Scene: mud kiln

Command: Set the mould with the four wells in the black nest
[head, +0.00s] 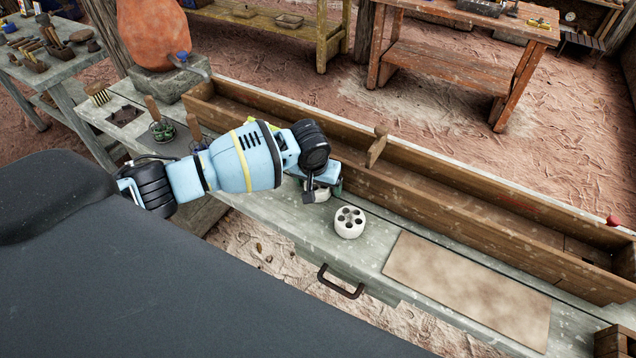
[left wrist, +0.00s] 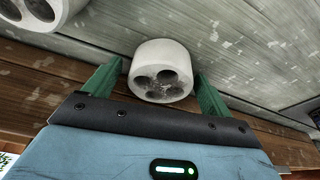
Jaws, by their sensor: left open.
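A white round mould (left wrist: 160,62) with four dark wells in its face sits between the green fingers of my left gripper (left wrist: 159,75) in the left wrist view. The fingers are open, with a gap visible at the sides. In the head view this mould (head: 318,195) is mostly hidden by my left gripper (head: 322,190), low over the bench. A second white mould with several wells (head: 349,224) stands just right of the gripper; it is cut off in the left wrist view (left wrist: 40,12). I cannot clearly make out the black nest. My right gripper is not in view.
A long wooden trough (head: 450,205) runs along the back of the grey bench (head: 285,215). A beige board (head: 468,290) lies to the right. A dark flat shape (head: 124,115), green items (head: 162,131) and a clay vessel (head: 153,35) on a stone block are at left.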

